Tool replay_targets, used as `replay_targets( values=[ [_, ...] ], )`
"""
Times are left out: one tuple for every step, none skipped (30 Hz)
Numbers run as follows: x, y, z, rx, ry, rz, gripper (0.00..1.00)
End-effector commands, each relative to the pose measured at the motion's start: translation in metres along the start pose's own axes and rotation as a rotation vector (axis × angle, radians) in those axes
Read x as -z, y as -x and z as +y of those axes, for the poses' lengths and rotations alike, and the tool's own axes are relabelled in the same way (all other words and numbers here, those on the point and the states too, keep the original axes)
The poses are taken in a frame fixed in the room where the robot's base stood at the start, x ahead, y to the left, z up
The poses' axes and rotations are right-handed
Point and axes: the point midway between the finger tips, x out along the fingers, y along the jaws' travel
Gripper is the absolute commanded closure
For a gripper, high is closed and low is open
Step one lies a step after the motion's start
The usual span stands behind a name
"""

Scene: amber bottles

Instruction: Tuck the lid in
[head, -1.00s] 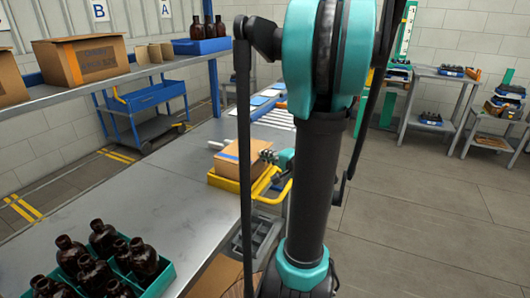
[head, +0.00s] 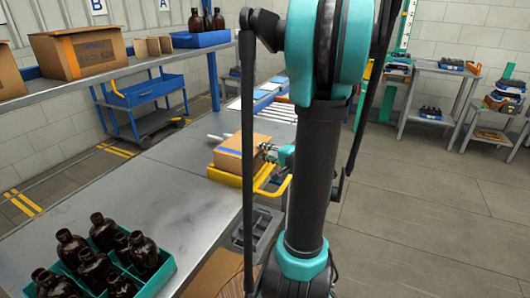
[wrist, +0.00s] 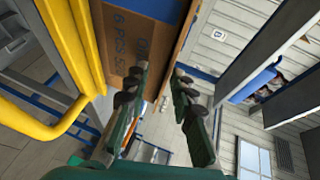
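A cardboard box (head: 230,160) with a blue strip sits in a yellow-edged holder (head: 225,178) on the far right part of the bench. In the wrist view its printed side (wrist: 125,45) is close ahead of my gripper. My gripper (head: 268,152) is at the right side of the box in the head view, partly hidden by my own arm. In the wrist view my gripper (wrist: 160,82) has its two dark fingers spread apart, near the box's edge. I cannot tell whether the fingertips touch the cardboard. The lid's exact position is unclear.
A green crate (head: 160,278) of amber bottles stands at the bench's near left. A shelf above holds another cardboard box (head: 80,55) and a blue bin (head: 200,39) with bottles. Yellow bars (wrist: 75,40) pass close left of my gripper. The bench middle is clear.

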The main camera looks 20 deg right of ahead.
Motion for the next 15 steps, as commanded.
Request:
replay_targets(
  values=[
    [0.000,0.000,0.000,0.000,-0.001,0.001,0.76],
    [0.000,0.001,0.000,0.001,-0.001,0.001,0.76],
    [0.001,0.001,0.000,0.001,-0.001,0.002,0.76],
    [0.001,0.003,0.000,0.001,-0.001,0.002,0.76],
    [0.001,0.004,0.000,0.001,-0.002,0.003,0.76],
    [0.001,0.007,0.000,0.001,-0.002,0.004,0.76],
    [0.002,0.010,0.000,0.001,-0.003,0.004,0.76],
    [0.002,0.013,0.000,0.001,-0.003,0.004,0.76],
    [0.002,0.018,0.000,0.001,-0.003,0.006,0.76],
    [0.002,0.022,0.000,0.001,-0.003,0.006,0.76],
    [0.002,0.026,0.000,0.001,-0.002,0.006,0.76],
    [0.002,0.032,0.000,0.001,-0.002,0.007,0.76],
    [0.002,0.036,0.000,0.000,-0.002,0.006,0.76],
    [0.002,0.040,0.000,0.000,-0.003,0.007,0.76],
    [0.002,0.046,0.000,0.000,-0.003,0.006,0.76]
  ],
)
